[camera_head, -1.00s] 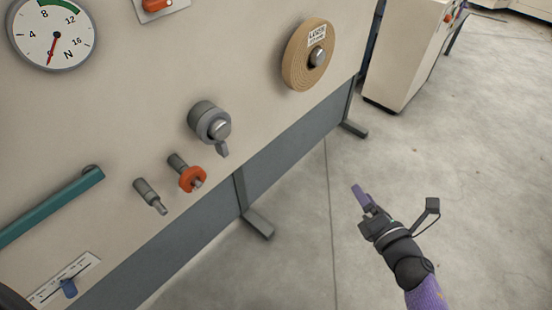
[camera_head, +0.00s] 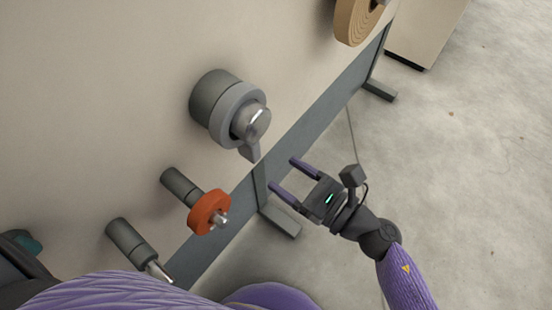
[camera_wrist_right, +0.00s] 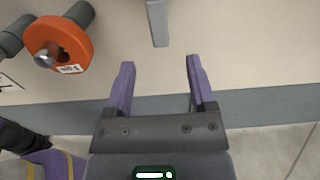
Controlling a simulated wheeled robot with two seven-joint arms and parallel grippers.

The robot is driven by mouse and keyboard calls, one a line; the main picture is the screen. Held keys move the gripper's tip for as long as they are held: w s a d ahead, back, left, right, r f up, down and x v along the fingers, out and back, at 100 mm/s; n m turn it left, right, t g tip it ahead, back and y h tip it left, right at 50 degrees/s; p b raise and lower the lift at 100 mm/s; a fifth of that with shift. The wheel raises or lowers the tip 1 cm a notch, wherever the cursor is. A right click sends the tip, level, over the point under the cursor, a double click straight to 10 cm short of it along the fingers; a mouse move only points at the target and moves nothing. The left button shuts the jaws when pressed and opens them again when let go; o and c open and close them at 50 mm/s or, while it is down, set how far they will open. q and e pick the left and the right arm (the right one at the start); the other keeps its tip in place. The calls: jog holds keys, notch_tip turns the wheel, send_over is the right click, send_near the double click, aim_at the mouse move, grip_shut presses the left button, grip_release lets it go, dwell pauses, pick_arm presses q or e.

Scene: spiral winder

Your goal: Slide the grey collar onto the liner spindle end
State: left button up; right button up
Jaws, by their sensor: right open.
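A grey collar (camera_head: 235,112) sits around the end of a thick dark grey hub (camera_head: 209,95) on the beige panel. A silver rounded end with a hanging grey tab (camera_head: 250,150) shows in front of it. The tab's lower part also shows in the right wrist view (camera_wrist_right: 157,22). I cannot tell which shaft is the liner spindle. My right gripper (camera_head: 282,173) is open and empty, just right of and below the tab. In the right wrist view its fingers (camera_wrist_right: 158,62) are apart, below the tab. My left gripper's fingers are not visible.
An orange collar (camera_head: 208,212) is on a smaller peg. A bare peg (camera_head: 130,243) with a silver tip is lower left. A brown roll (camera_head: 356,20) is at the top right. A grey stand foot (camera_head: 280,221) is below. The floor at right is clear.

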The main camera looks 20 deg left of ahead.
aim_at(258, 156)
jog(key=x, duration=0.7)
jog(key=shift+b, duration=0.3)
jog(key=shift+w+a, duration=0.2)
jog(key=shift+a, duration=0.45)
jog(key=shift+c, duration=1.5)
grip_shut()
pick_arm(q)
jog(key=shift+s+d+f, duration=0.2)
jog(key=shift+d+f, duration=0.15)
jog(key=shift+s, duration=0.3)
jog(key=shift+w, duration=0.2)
